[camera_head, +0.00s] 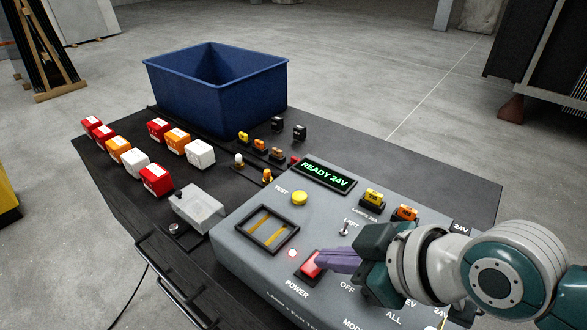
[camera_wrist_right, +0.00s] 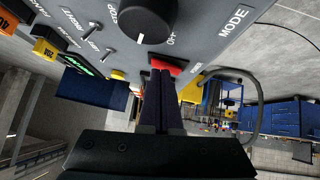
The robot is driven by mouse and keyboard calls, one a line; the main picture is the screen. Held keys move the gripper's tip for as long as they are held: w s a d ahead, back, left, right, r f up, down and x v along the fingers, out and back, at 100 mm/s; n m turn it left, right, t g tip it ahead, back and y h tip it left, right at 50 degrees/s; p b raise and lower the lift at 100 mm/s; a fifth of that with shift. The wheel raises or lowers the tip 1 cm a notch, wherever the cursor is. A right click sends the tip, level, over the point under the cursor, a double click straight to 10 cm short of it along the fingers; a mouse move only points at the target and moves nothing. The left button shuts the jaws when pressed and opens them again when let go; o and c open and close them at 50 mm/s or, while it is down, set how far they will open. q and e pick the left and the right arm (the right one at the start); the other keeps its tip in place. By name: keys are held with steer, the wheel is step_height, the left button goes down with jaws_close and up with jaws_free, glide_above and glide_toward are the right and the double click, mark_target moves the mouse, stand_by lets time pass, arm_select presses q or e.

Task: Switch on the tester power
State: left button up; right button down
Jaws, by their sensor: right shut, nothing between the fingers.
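The grey tester (camera_head: 240,236) stands at the front of the dark table. The display (camera_head: 324,175) reads "READY 24V" in green. My right gripper (camera_head: 322,261) is shut and empty, its purple fingertips at the red switch; whether they touch is unclear. In the right wrist view the closed fingers (camera_wrist_right: 162,80) end just at the red switch (camera_wrist_right: 166,66), below the black knob (camera_wrist_right: 147,18). My left gripper is not in view.
A blue bin (camera_head: 215,90) stands at the back of the table. Several red, orange and white blocks (camera_head: 132,160) and small fuses (camera_head: 258,145) lie left of and behind the tester. A yellow TEST button (camera_head: 299,198) and a toggle (camera_head: 344,229) rise from the panel.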

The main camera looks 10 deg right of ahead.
steer(key=r+p, duration=0.2)
steer(key=d+r+p, duration=0.1)
steer(key=r+p, duration=0.2)
steer(key=d+v, duration=0.1)
steer(key=v, duration=0.7)
steer(key=shift+w+d, duration=0.15)
steer(key=shift+d, duration=0.25)
steer(key=shift+r, duration=0.1)
